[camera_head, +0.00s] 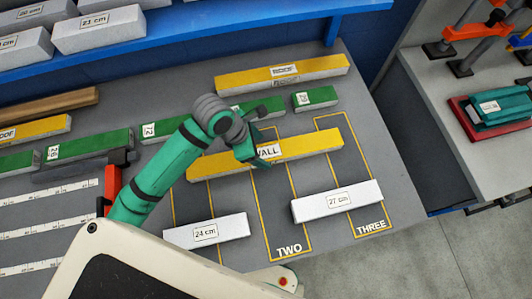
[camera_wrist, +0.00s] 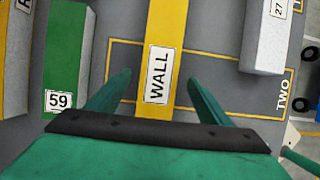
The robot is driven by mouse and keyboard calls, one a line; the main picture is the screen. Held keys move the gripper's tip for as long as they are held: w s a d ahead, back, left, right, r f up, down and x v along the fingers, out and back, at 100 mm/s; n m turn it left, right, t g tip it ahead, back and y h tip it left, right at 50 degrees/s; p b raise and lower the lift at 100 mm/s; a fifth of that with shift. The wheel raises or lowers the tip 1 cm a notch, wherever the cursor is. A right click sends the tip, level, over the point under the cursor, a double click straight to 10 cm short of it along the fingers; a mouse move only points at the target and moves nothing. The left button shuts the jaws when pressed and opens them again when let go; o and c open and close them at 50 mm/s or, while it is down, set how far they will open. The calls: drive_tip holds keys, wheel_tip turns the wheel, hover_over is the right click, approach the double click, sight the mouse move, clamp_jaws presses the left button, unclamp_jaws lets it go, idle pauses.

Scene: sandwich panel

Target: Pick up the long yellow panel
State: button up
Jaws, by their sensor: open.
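A long yellow-topped panel labelled WALL (camera_head: 312,146) lies across the yellow-outlined bays in the middle of the table. In the wrist view the same panel (camera_wrist: 172,28) runs up the middle of the picture. My gripper (camera_head: 250,157) is over the panel near its label. In the wrist view my gripper (camera_wrist: 159,77) is open, with one finger on either side of the panel and gaps between. It holds nothing. Whether the fingertips reach below the panel's top is not clear. Another long yellow panel, labelled ROOF (camera_head: 320,68), lies farther back.
White blocks marked 24 cm (camera_head: 180,237) and 27 cm (camera_head: 365,194) lie in front of the WALL panel. Green blocks (camera_head: 318,98) lie behind it; one marked 59 (camera_wrist: 66,45) is left of my fingers. A blue shelf (camera_head: 200,38) bounds the back.

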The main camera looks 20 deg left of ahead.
sight(266, 153)
drive_tip(key=x, duration=0.3)
drive_tip(key=shift+w+d, duration=0.1)
drive_tip(key=shift+w, duration=0.05)
drive_tip(key=shift+f, duration=0.65)
drive_tip(key=shift+d, duration=0.15)
drive_tip(key=c, duration=1.3)
